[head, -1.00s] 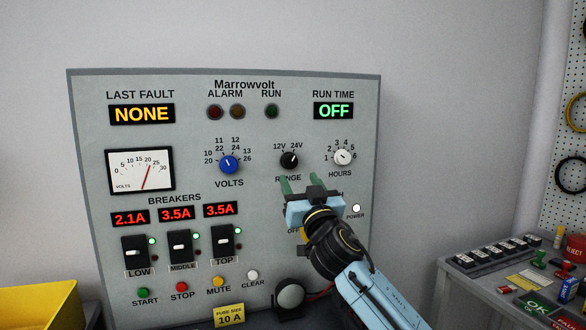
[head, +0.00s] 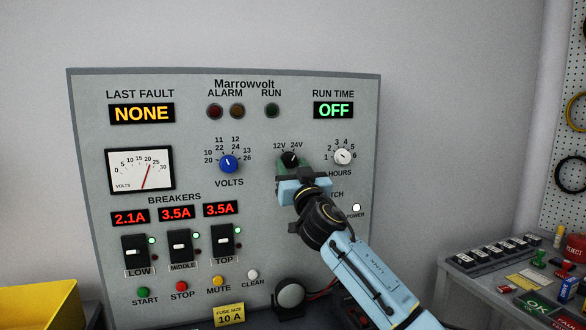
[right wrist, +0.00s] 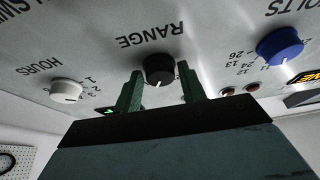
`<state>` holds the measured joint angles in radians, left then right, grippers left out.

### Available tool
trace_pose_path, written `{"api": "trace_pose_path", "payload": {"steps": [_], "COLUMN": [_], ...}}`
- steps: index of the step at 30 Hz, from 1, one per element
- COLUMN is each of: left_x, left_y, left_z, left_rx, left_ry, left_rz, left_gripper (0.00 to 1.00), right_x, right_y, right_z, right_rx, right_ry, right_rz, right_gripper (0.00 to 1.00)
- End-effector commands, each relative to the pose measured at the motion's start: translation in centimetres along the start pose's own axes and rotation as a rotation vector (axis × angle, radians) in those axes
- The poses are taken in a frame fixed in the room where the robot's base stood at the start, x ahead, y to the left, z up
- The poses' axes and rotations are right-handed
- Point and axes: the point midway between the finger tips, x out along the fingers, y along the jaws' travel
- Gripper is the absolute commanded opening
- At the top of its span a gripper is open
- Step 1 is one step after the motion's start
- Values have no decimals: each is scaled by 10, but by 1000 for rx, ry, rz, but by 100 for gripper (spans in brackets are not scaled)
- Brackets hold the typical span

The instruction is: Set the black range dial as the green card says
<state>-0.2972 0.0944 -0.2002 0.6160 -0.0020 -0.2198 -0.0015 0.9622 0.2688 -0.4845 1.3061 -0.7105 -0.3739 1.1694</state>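The black range dial (head: 290,158) is on the panel, below the 12V and 24V marks. It also shows in the right wrist view (right wrist: 158,69), where its white pointer line is visible; I cannot tell for sure which mark it points at. My right gripper (head: 292,168) is open in front of the dial. In the right wrist view its green fingers (right wrist: 161,85) stand one on each side of the dial, with gaps visible. The RANGE label is hidden by the gripper in the head view. I see no green card with a readable range setting. My left gripper is out of view.
The blue volts dial (head: 229,164) and white hours dial (head: 342,157) flank the range dial. A side bench at right holds stamps and a green OK piece (head: 537,303). A yellow bin (head: 40,308) is at left.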

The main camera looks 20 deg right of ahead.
Motion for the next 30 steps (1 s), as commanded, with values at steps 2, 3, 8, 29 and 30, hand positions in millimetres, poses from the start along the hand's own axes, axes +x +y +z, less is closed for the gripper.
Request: {"api": "trace_pose_path", "payload": {"steps": [2, 3, 8, 29, 30], "left_x": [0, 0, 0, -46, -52], "left_y": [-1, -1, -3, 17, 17], "left_z": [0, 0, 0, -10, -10], "left_rx": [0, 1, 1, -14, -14], "left_ry": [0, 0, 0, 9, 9], "left_rz": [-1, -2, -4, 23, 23], "left_gripper": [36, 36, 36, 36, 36], "right_x": [0, 0, 0, 2, 2], "right_y": [0, 0, 0, 6, 6], "right_z": [0, 0, 0, -5, -5], "right_rx": [0, 0, -1, -339, -374], "right_ry": [0, 0, 0, -4, -3], "right_rz": [0, 0, 0, -138, -154], "right_gripper": [30, 25, 10, 10, 10]}}
